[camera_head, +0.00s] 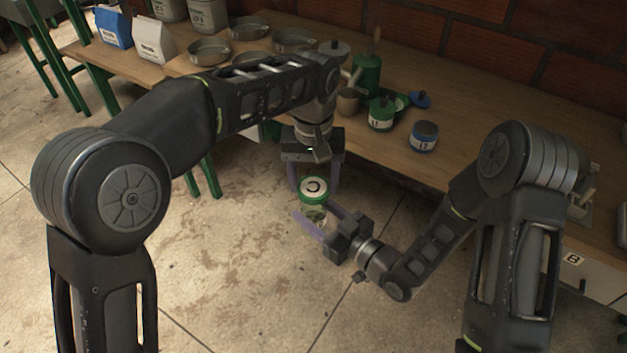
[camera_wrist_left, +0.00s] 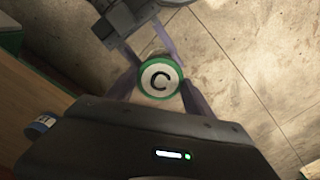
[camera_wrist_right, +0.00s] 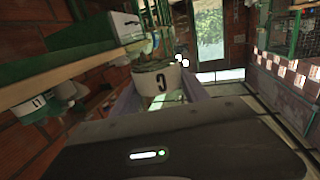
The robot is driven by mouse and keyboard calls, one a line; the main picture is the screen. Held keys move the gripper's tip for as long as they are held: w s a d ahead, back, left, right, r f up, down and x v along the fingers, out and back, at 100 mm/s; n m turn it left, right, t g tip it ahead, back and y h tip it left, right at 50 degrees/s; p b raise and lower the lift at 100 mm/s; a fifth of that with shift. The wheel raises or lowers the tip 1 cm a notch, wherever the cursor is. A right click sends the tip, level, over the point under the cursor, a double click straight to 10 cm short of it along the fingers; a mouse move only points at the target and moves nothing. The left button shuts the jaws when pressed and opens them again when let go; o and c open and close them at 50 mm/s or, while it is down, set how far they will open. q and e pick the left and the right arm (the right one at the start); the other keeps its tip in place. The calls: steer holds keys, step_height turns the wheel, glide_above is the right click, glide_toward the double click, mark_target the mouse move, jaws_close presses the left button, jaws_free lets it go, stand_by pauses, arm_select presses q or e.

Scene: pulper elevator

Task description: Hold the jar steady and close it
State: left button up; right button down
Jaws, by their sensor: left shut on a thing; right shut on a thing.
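The lid (camera_head: 313,186) has a green rim and a white top marked C; its top also faces the left wrist view (camera_wrist_left: 160,79). My left gripper (camera_head: 314,180) points down from above and is shut on the lid. The jar (camera_head: 316,215) is directly below, off the table over the floor. My right gripper (camera_head: 317,212) comes from the lower right and is shut around the jar. The jar's white C label shows in the right wrist view (camera_wrist_right: 160,82). Jar and lid look roughly lined up; I cannot tell whether they touch.
The wooden table (camera_head: 465,170) lies behind the grippers. The space in front of the table is open floor.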

mark_target(313, 187)
arm_select(q)
steer(key=shift+f, duration=0.1)
steer(key=shift+f, duration=0.8)
steer(key=shift+f, duration=0.6)
stand_by(0.3)
